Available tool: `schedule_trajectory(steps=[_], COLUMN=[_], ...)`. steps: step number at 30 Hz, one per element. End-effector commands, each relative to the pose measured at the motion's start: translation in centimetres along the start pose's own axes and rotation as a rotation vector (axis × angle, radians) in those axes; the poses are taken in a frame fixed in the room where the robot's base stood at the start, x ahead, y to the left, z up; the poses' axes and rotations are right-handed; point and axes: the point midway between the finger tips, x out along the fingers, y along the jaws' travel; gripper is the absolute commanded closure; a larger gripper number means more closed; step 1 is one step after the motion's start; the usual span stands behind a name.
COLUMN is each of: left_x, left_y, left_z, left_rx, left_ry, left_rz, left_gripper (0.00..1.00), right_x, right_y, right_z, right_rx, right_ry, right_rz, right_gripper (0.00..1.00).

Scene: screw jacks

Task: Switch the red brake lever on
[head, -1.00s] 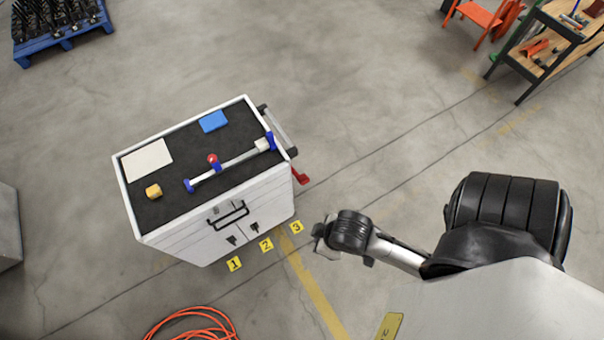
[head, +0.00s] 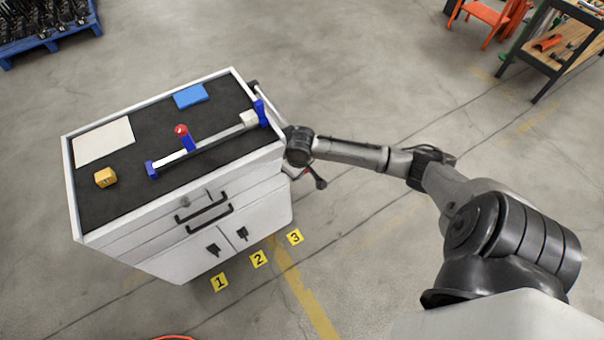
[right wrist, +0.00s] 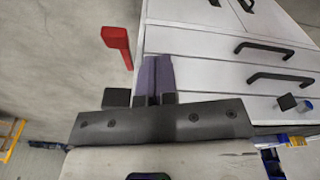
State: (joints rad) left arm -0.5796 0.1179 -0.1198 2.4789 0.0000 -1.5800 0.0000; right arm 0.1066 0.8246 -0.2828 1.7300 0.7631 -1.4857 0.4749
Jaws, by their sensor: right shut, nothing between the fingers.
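The red brake lever (right wrist: 118,42) shows in the right wrist view, at the upper left beside the white cart (right wrist: 215,50). In the head view my arm largely hides the lever at the cart's right end. My right gripper (right wrist: 157,75) is shut and empty. Its two purple fingers lie together, pointing toward the cart's side, to the right of the lever and apart from it in the picture. In the head view the right arm reaches in to the cart's right end, and its fingertips are hard to make out. My left gripper is not in view.
On the cart's dark top lie a blue-and-silver screw jack (head: 205,142) with a red knob, a yellow block (head: 105,177), a white sheet (head: 103,142) and a blue block (head: 190,95). Black drawer handles (head: 208,219) stick out in front. The floor to the right is mostly clear.

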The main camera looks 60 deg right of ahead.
Motion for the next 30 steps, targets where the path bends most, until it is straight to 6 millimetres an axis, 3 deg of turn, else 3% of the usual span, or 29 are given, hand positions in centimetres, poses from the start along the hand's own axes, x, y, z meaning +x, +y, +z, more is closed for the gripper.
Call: schedule_trajectory(steps=[1, 3, 6, 12, 18, 30], left_x=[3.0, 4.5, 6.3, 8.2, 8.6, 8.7], left_y=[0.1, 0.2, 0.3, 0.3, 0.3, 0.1], left_z=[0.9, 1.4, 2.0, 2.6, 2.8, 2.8], left_rx=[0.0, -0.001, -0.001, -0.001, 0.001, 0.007], left_ry=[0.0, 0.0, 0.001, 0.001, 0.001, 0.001], left_rz=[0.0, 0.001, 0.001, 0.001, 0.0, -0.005], left_gripper=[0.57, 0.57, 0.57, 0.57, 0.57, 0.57], right_x=[2.1, 2.6, 3.0, 2.9, 2.7, 3.0], right_y=[2.0, 4.0, 6.6, 9.7, 10.6, 10.6], right_z=[-1.2, -2.4, -3.7, -5.2, -5.7, -5.6], right_rx=[0.047, 0.108, 0.183, 0.284, 0.316, 0.316], right_ry=[0.004, 0.003, 0.007, 0.014, 0.016, 0.015], right_rz=[0.015, 0.021, 0.028, 0.029, 0.029, 0.028], right_gripper=[1.0, 1.0, 1.0, 1.0, 1.0, 1.0])
